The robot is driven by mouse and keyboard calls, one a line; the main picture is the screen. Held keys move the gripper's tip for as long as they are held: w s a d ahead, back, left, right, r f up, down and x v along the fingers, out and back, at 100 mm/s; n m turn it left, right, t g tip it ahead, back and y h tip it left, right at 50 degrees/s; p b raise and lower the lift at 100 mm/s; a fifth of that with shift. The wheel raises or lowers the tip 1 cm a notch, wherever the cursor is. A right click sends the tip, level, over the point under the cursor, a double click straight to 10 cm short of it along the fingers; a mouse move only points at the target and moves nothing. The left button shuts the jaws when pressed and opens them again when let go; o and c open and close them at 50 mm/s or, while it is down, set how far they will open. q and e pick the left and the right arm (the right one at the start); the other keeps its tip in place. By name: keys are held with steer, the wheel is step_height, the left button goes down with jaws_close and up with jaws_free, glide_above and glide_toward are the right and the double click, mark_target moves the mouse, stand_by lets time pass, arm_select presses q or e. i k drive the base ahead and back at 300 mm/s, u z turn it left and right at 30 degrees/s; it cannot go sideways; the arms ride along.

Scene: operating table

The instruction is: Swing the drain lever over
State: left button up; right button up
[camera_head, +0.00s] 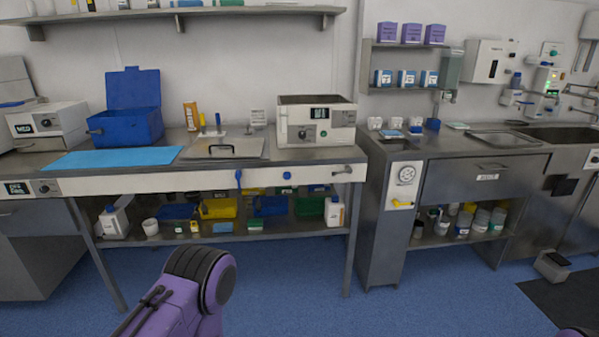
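Several lever-like handles show in the head view, and none has a readable drain label. A small blue lever (238,176) hangs down from the front edge of the left bench. A grey-and-dark handle (343,170) sits at the right end of that same edge. A purple link of my own arm rises at the bottom centre-left, well apart from these handles. Neither gripper is in view.
The left bench holds a blue open box (128,118), a blue mat (112,159), a metal lid with a handle (223,149) and a white bath unit (316,122). A sink (568,133) is at right.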

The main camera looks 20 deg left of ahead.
mark_target(348, 170)
steer(key=u, duration=0.8)
steer(key=i, duration=0.7)
steer(key=u, duration=0.55)
steer(key=i, duration=0.9)
steer(key=z, duration=0.35)
